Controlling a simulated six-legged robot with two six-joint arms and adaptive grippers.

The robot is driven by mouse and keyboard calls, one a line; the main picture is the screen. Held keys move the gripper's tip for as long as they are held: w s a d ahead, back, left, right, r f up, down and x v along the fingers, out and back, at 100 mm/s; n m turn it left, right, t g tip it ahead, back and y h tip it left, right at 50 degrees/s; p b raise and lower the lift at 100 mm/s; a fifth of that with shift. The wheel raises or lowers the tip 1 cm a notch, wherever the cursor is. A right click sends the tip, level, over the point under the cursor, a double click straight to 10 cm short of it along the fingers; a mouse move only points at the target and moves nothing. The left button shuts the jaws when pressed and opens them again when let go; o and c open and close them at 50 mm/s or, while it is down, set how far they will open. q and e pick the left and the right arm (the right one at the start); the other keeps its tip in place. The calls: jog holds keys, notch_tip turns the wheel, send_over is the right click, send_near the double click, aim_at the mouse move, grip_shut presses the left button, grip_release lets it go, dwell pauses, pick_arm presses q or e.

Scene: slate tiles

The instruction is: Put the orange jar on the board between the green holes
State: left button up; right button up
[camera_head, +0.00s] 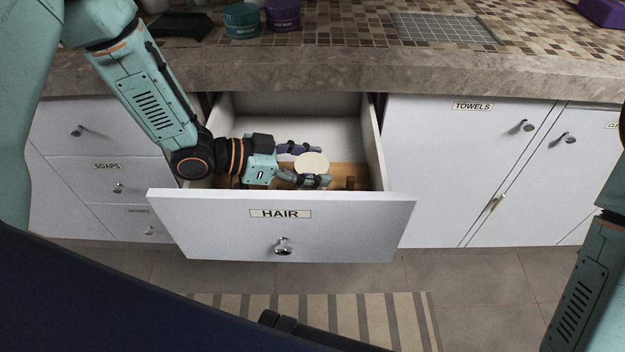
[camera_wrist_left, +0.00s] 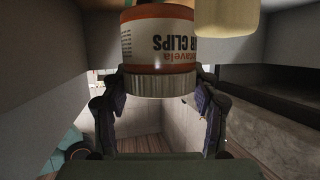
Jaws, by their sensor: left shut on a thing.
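The orange jar (camera_wrist_left: 158,45) shows in the left wrist view with an orange band, a white label reading "CLIPS" upside down and a pale ribbed lid. In the head view only its round cream lid (camera_head: 312,162) shows, inside the open drawer. My left gripper (camera_head: 305,165) is shut on the jar, one finger on each side of it. The fingers also show beside the lid in the left wrist view (camera_wrist_left: 160,103). I cannot make out any green holes. My right gripper is out of view.
The open HAIR drawer (camera_head: 283,222) surrounds my left gripper, and a small brown item (camera_head: 350,183) stands in it. On the counter above are a dark flat board (camera_head: 180,25), a teal jar (camera_head: 242,20), a purple jar (camera_head: 283,14) and a grey grid (camera_head: 442,28).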

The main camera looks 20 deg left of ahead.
pick_arm(q)
notch_tip(320, 180, down, 4)
jog(key=shift+a+r+b, duration=0.1)
jog(key=shift+r+b, duration=0.15)
jog(key=shift+b, duration=0.45)
jog(key=shift+s+f, duration=0.1)
jog(key=o, duration=1.2)
jog(key=shift+o, duration=0.2)
jog(key=shift+r, duration=0.2)
jog(key=p+v, duration=0.3)
jog(key=v, duration=0.3)
jog(key=shift+r, duration=0.1)
jog(key=shift+s+a+r+p, duration=0.1)
jog(key=shift+s+a+p, duration=0.25)
jog(key=shift+a, duration=0.25)
